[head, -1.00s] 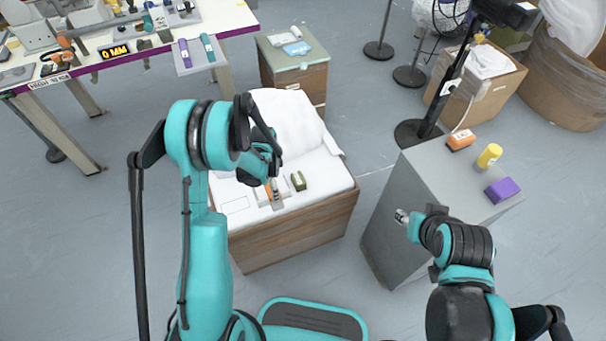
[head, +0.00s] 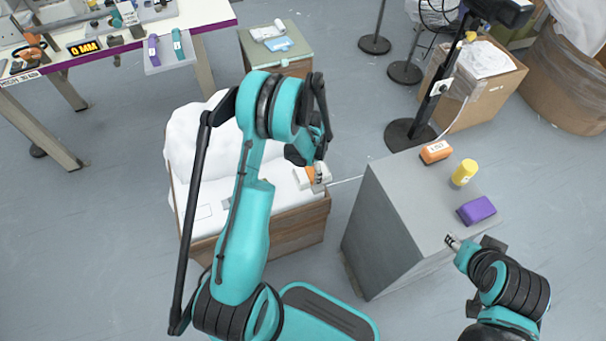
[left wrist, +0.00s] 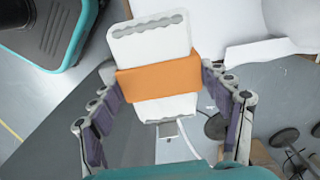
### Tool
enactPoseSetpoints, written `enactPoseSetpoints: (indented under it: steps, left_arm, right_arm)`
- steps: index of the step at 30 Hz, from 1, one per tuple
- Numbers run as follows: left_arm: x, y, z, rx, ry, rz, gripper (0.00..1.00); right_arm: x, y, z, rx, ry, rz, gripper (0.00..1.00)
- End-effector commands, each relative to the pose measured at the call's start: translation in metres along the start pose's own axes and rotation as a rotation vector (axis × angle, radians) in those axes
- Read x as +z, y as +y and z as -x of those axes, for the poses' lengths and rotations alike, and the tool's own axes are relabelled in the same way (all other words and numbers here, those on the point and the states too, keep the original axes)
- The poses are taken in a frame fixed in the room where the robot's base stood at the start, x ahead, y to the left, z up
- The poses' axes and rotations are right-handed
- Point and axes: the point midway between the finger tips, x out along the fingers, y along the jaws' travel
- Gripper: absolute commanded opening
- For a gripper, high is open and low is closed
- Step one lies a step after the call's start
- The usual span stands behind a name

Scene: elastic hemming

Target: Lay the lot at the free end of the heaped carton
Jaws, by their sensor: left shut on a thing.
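The lot is a flat white piece with scalloped ends and an orange band (left wrist: 158,78). It fills the middle of the left wrist view, between the two fingers of my left gripper (left wrist: 168,95), which is shut on it. In the head view my left gripper (head: 318,172) holds the lot (head: 303,178) across the right edge of the heaped carton; its height is unclear. The wood-sided carton (head: 285,235) is heaped with white cloth (head: 188,135) at its far end. Its near end is flatter, partly hidden by my left arm.
The grey cabinet (head: 400,215) stands right of the carton, with an orange block (head: 436,152), yellow cylinder (head: 464,173) and purple block (head: 477,211) on top. A black stand base (head: 408,135) is behind it. A workbench (head: 120,42) is at the upper left.

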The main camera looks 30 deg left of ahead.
Motion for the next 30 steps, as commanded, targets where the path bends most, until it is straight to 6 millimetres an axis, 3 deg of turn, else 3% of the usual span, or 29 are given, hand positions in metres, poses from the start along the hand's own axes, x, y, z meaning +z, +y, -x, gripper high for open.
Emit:
enactPoseSetpoints:
  steps: [3, 10, 16, 22, 30]
  left_arm:
    - [0.015, -0.027, -0.023, 0.0, 0.0, 0.006, 0.45]
    - [0.031, -0.06, -0.043, 0.0, 0.0, 0.001, 0.45]
    - [0.034, -0.065, -0.053, 0.0, 0.0, -0.002, 0.45]
    - [0.033, -0.065, -0.084, 0.0, 0.0, -0.002, 0.45]
    - [0.033, -0.064, -0.084, 0.0, 0.0, -0.002, 0.45]
  right_arm:
    - [0.009, 0.0, -0.012, 0.0, 0.0, 0.0, 0.4]
    - [0.016, 0.0, -0.022, 0.0, 0.0, 0.0, 0.4]
    - [0.019, 0.0, -0.026, 0.0, 0.0, 0.0, 0.4]
    - [0.029, 0.0, -0.04, 0.0, 0.0, 0.0, 0.4]
    - [0.028, 0.0, -0.039, 0.0, 0.0, 0.0, 0.4]
